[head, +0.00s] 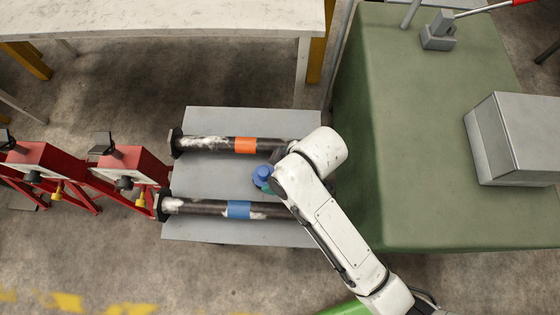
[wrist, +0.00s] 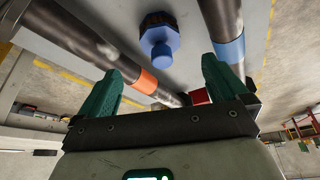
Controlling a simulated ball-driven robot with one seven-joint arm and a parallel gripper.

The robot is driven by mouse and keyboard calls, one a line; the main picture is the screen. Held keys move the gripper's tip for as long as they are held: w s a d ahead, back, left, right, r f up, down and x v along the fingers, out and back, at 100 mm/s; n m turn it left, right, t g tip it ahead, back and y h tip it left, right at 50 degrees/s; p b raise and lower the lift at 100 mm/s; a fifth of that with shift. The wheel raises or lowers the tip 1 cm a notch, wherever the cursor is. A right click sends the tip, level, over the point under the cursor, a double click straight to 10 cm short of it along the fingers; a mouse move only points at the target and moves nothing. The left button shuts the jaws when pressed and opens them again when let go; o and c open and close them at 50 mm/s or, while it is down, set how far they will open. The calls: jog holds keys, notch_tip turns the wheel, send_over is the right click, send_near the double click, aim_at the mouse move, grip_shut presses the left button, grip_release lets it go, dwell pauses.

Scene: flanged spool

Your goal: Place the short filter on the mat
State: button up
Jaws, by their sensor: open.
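A small blue part (head: 263,173) with a dark ring, possibly the short filter, is on the grey table (head: 200,180) between two dark pipes. In the wrist view the blue part (wrist: 160,42) is beyond my teal fingertips, roughly between them in the picture and not held. My gripper (wrist: 161,70) is open and empty. In the head view it is mostly hidden by my white arm, with a bit of teal beside the blue part. I cannot make out a mat.
The upper pipe (head: 215,144) has an orange band and the lower pipe (head: 200,207) a blue band; both have end flanges. Red stands (head: 130,170) are to the left. A green-topped bench (head: 410,130) with a grey box (head: 515,140) is right. A pale table (head: 150,18) is behind.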

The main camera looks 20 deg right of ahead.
jog(key=shift+s+d+r, duration=0.1)
jog(key=shift+r, duration=0.15)
jog(key=shift+d, duration=0.1)
jog(key=s+d+m+h, duration=0.1)
jog(key=s+d+m, duration=0.2)
jog(key=s+d, duration=0.2)
jog(key=s+d+m+g+h, duration=0.1)
jog(key=s+d+m, duration=0.2)
jog(key=s+d, duration=0.2)
jog(key=s+d+r+m+g+h, duration=0.1)
jog(key=s+d+m, duration=0.2)
jog(key=d, duration=0.6)
jog(key=shift+s+d+m, duration=0.2)
jog(key=shift+s, duration=0.45)
jog(key=shift+s+d+m, duration=0.15)
jog(key=shift+s+m, duration=0.05)
jog(key=shift+s, duration=0.4)
